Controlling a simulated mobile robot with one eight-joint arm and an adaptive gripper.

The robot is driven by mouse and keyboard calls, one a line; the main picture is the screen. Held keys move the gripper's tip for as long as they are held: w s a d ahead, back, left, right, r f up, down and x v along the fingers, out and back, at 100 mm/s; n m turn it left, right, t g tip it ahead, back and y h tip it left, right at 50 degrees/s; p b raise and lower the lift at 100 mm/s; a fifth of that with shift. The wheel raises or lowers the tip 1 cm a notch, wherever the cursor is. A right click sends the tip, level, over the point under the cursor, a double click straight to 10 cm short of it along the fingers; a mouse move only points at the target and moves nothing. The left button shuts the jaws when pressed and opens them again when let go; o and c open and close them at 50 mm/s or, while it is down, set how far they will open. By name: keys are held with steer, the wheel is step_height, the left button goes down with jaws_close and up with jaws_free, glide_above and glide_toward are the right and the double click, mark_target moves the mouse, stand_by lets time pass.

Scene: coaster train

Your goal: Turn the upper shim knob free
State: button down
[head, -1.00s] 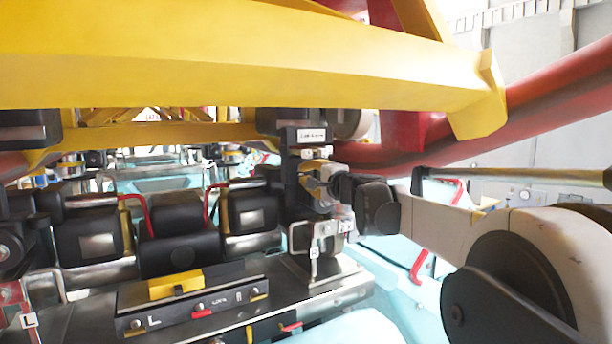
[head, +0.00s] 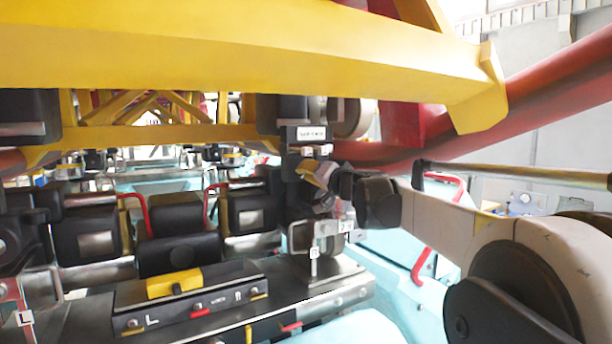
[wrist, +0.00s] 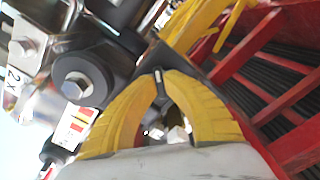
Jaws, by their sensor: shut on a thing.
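My gripper (head: 312,172) is at the dark upright bracket (head: 292,168) below a small white label plate (head: 311,133) in the head view. In the wrist view its two yellow fingers (wrist: 158,84) arch together and their tips close at a dark grey block. The gripper is shut on a small part there, which I take to be the upper shim knob. The fingers hide most of it, so its shape and turn cannot be read. Small bright metal bits (wrist: 176,133) show between the fingers, lower down.
A yellow beam (head: 240,50) crosses above the arm. A red tube rail (head: 560,95) runs at the right. A rail with a yellow block (head: 174,283) lies at the lower left. A metal bracket with a round bushing (wrist: 82,75) stands close left of the fingers in the wrist view.

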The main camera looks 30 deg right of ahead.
steer(key=shift+n+b, duration=0.5)
steer(key=shift+n, duration=3.7)
steer(key=c, duration=1.8)
jaws_free()
steer(key=s, duration=1.2)
steer(key=shift+d, duration=0.2)
